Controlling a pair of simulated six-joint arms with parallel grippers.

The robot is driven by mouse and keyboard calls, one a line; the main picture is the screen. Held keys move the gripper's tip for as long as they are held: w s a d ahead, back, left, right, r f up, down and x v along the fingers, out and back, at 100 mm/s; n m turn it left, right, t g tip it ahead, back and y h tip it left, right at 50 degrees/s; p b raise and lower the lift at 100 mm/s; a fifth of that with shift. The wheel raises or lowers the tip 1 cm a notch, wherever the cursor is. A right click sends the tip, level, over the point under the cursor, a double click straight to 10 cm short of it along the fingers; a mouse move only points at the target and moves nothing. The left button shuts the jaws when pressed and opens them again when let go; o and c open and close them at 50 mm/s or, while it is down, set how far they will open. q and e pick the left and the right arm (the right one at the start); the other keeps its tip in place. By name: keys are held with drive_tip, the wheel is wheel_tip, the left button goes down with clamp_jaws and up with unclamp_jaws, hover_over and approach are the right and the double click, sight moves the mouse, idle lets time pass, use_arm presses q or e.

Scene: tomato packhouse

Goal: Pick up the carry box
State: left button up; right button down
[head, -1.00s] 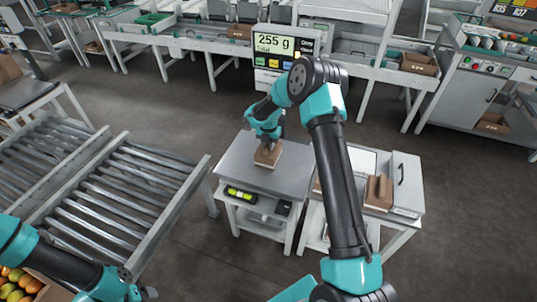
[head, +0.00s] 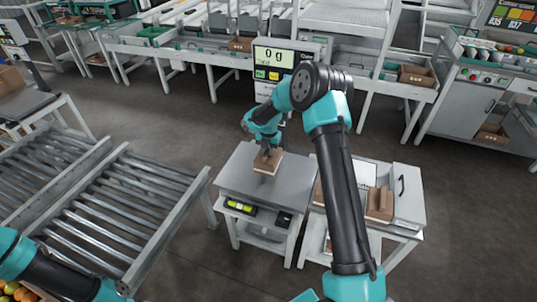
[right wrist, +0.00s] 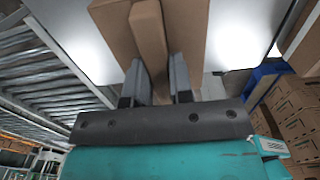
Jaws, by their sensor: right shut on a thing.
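The carry box (head: 268,165) is a small brown carton with an upright middle handle. In the head view it is over the grey scale top (head: 237,172), and the display (head: 276,57) reads 0 g. My right gripper (head: 267,151) comes down from above and is shut on the box's handle. In the right wrist view the two fingers (right wrist: 154,78) stand either side of the handle, with the carry box (right wrist: 195,35) in front of them. The box looks about level. Of my left arm only links show at the lower left; its gripper is out of the picture.
A side table (head: 408,222) on the right bears another brown carton (head: 379,204). A roller conveyor (head: 115,205) stands to the left of the scale. Crates of fruit are at the lower left. Floor is free behind the scale.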

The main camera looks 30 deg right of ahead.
drive_tip(key=s+a+r, duration=0.1)
drive_tip(key=s+a, duration=0.7)
drive_tip(key=s, duration=0.5)
drive_tip(key=shift+s, duration=0.2)
drive_tip(key=shift+a+r, duration=0.1)
